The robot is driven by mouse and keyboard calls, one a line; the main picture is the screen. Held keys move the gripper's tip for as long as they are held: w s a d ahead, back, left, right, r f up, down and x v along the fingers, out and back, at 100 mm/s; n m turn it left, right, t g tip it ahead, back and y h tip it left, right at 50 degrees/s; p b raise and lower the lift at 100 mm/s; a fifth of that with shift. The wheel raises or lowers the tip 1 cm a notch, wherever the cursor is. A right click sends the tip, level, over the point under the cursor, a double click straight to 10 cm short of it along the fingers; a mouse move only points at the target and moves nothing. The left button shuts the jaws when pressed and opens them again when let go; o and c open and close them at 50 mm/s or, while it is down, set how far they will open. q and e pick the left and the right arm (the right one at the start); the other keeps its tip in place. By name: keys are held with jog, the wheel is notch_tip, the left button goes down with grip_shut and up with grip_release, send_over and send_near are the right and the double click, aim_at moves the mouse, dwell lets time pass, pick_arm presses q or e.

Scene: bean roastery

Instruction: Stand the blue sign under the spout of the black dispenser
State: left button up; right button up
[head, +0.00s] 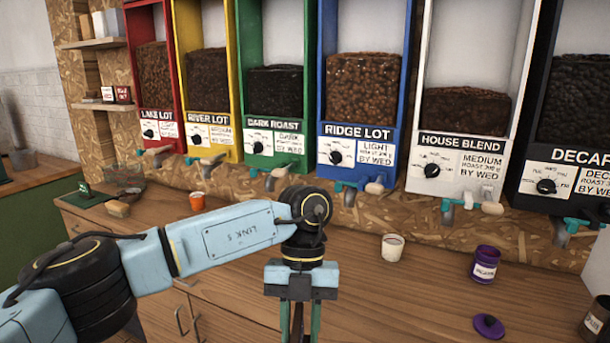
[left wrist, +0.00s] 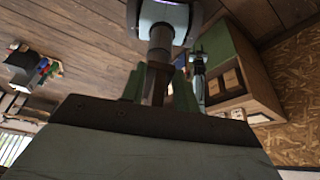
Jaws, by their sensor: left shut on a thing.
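The black dispenser (head: 541,187), labelled DECAF, stands at the far right of the row in the head view, partly cut off by the frame. Its teal and grey spout (head: 565,232) hangs over the counter (head: 440,300). My left gripper (head: 299,325) points down at the lower middle, well left of that spout. It is shut on a narrow brown thing, seen between the green fingers in the left wrist view (left wrist: 157,88); I cannot tell what it is. I cannot make out the blue sign in either view. My right gripper is not in view.
A white cup (head: 392,247), a purple jar (head: 485,264), its lid (head: 488,326) and a dark jar (head: 597,322) stand on the counter's right. The counter directly below the black dispenser's spout looks clear.

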pick_arm(q)
jog(key=s+a+f+m+t, duration=0.1)
jog(key=a+m+t, duration=0.3)
jog(key=a+m, duration=0.5)
jog(key=s+a+f+m+t, duration=0.1)
jog(key=a+m+t, duration=0.4)
jog(key=m, duration=2.1)
jog(key=a+f, duration=0.1)
jog(key=a, duration=0.4)
jog(key=shift+a+f, duration=0.15)
jog(key=shift+a, duration=0.15)
